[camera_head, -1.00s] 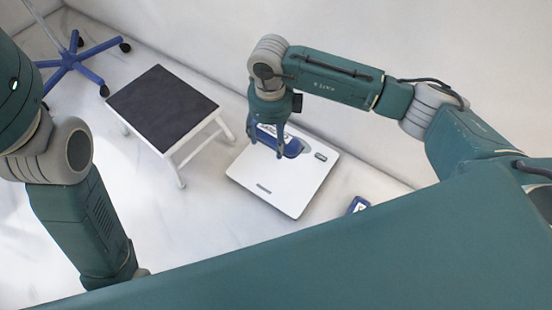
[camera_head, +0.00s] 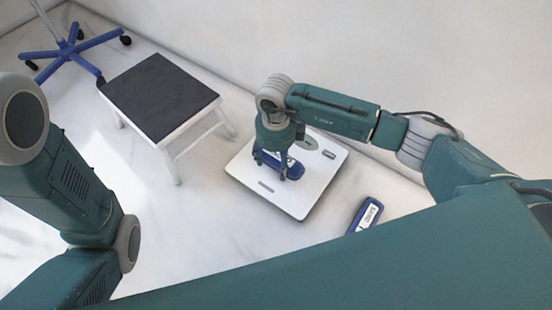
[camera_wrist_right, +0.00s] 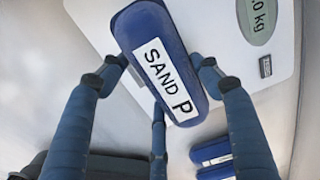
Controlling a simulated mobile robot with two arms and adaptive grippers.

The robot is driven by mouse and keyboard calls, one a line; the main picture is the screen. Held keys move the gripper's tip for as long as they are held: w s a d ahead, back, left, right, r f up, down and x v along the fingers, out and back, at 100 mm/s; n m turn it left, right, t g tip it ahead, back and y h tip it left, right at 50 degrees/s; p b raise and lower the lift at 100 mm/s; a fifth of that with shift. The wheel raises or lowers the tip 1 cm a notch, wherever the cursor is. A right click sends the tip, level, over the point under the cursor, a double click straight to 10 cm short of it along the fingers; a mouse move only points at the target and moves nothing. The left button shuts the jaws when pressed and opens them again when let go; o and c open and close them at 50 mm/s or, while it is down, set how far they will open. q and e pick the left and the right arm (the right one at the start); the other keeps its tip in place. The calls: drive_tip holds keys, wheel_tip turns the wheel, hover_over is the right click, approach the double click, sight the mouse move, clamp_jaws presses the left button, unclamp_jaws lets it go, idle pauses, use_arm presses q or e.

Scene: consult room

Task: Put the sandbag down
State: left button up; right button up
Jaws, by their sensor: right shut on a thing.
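The sandbag is a blue rounded bag (camera_wrist_right: 150,25) with a white label reading "SAND P" in the right wrist view. My right gripper (camera_head: 282,176) is shut on it, with fingers on both its sides in the wrist view (camera_wrist_right: 163,68). In the head view the bag (camera_head: 293,168) is low over the white scale (camera_head: 293,205), partly hidden by the fingers. I cannot tell whether it touches the scale. The scale's display (camera_wrist_right: 257,18) shows a cut-off reading ending in "0 kg". My left arm shows at the left, but its gripper is out of view.
A second blue bag (camera_head: 365,215) with a white label lies on the floor right of the scale. A step stool (camera_head: 160,95) with a dark top stands left of the scale. A blue wheeled stand base (camera_head: 72,47) is at the back left. The wall runs behind.

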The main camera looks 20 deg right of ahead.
sight(275, 167)
wheel_tip(275, 167, down, 4)
drive_tip(key=shift+r+b, duration=0.2)
drive_tip(key=shift+b, duration=0.8)
drive_tip(key=shift+r, duration=0.1)
